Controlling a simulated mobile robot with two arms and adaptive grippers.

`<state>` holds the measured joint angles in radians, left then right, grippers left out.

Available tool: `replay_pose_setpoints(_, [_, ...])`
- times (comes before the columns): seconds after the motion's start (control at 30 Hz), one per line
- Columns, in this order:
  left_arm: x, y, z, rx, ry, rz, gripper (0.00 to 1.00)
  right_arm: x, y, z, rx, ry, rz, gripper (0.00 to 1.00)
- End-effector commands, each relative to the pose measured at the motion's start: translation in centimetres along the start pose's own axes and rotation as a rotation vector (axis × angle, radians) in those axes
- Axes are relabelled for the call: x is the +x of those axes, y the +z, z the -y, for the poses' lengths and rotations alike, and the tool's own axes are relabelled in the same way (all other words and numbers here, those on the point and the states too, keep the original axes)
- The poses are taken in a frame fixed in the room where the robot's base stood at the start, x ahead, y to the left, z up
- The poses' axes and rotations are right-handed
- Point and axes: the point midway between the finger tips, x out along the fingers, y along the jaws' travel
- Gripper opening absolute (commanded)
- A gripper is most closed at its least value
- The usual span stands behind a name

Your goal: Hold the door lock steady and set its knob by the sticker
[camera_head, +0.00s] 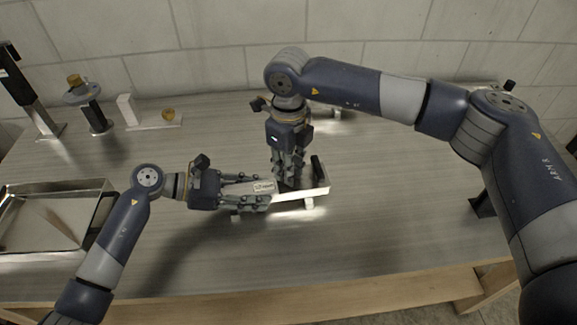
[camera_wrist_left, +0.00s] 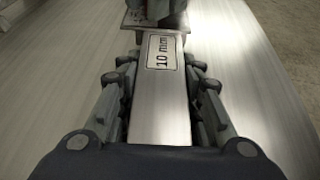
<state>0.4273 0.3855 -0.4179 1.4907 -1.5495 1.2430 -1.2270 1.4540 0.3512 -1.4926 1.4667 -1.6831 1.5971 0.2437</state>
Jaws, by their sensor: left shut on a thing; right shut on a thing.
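The door lock (camera_head: 316,194) is a long pale metal piece lying on the bench near the middle. My left gripper (camera_head: 262,189) is shut on its left end from the side. In the left wrist view the lock's flat bar (camera_wrist_left: 160,112) runs between the fingers. My right gripper (camera_head: 286,181) points down from above and is shut on a part of the lock just right of the sticker. That part, likely the knob, is hidden by the fingers. A black upright piece (camera_head: 318,168) stands at the lock's right end.
A metal tray (camera_head: 62,192) sits at the left edge. The bench front is clear.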

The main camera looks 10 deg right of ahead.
Motion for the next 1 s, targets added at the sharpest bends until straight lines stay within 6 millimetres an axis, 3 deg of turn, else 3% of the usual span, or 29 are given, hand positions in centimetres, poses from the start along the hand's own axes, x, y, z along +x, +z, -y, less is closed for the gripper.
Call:
replay_pose_setpoints(0.17, [0.1, -0.1, 0.1, -0.001, -0.004, -0.001, 0.0, -0.1, 0.1, 0.2, 0.001, -0.004, 0.003, 0.0])
replay_pose_setpoints(0.2, [0.1, -0.1, 0.1, -0.001, -0.005, -0.002, 0.0, -0.1, 0.1, 0.2, 0.001, -0.004, 0.003, 0.22])
replay_pose_setpoints(0.3, [0.1, -0.1, 0.1, -0.001, -0.004, -0.002, 0.0, -0.1, 0.1, 0.1, 0.001, -0.003, 0.003, 0.41])
replay_pose_setpoints(0.7, [0.1, -0.1, 0.1, -0.002, -0.004, -0.002, 0.0, -0.6, 0.1, 0.1, -0.001, -0.002, 0.002, 0.41])
replay_pose_setpoints(0.87, [0.1, -0.1, 0.1, -0.002, -0.003, -0.002, 0.0, -3.0, 0.1, 0.1, -0.001, -0.004, 0.004, 0.41])
replay_pose_setpoints(1.0, [0.1, -0.1, 0.1, -0.002, -0.003, -0.002, 0.0, -6.1, 0.1, 0.1, 0.0, -0.004, 0.005, 0.41])
